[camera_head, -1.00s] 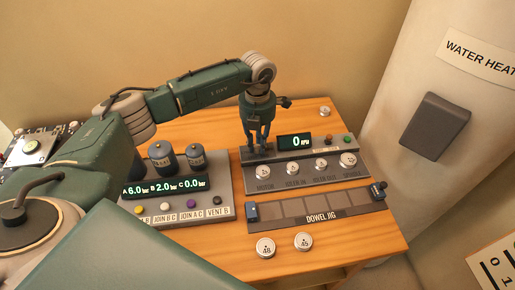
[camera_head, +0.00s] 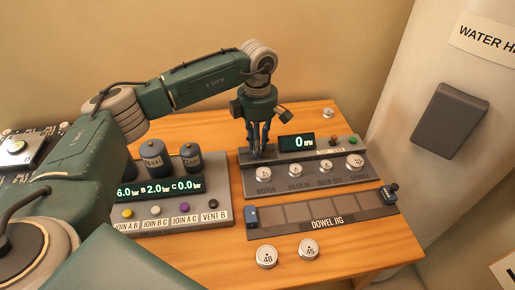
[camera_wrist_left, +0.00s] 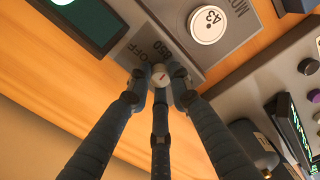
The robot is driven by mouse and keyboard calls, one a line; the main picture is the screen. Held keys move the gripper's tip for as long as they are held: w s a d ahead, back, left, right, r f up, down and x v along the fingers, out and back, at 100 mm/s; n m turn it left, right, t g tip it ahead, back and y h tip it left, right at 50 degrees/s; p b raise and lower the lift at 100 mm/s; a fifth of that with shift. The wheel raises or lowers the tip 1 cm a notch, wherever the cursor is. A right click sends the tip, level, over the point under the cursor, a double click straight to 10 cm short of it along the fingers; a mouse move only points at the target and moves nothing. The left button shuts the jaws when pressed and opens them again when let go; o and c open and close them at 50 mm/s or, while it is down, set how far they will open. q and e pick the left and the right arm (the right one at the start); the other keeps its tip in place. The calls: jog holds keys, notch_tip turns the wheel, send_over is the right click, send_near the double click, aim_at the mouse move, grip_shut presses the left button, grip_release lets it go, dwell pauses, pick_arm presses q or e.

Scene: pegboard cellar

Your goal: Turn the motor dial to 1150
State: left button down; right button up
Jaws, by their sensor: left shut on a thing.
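The motor panel (camera_head: 300,178) is a grey console on the wooden table, with a display (camera_head: 297,142) reading 0 RPM. My left gripper (camera_head: 257,153) points down at the panel's left end, its fingers closed around a small dial. In the left wrist view this dial (camera_wrist_left: 162,76) is a pale round knob with a red mark, between the fingertips of my left gripper (camera_wrist_left: 160,84). The fingers hide the dial in the head view. My right gripper is out of view.
Round numbered knobs, including the one over MOTOR (camera_head: 264,175), line the panel's front. The dowel jig (camera_head: 320,212) lies before it. A pressure console (camera_head: 160,218) with canisters stands left. Two loose knobs, 48 (camera_head: 266,256) and 45 (camera_head: 309,251), lie on the front table.

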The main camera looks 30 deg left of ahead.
pick_arm(q)
jog(key=m+b, duration=0.1)
jog(key=m, duration=0.3)
jog(key=shift+w+b, duration=0.1)
jog(key=shift+b, duration=0.3)
jog(key=shift+m+b, duration=0.5)
jog(key=shift+m, duration=1.3)
jog(key=shift+r, duration=0.1)
jog(key=c, duration=1.6)
grip_release()
jog(key=shift+o, duration=0.2)
notch_tip(320, 180, up, 12)
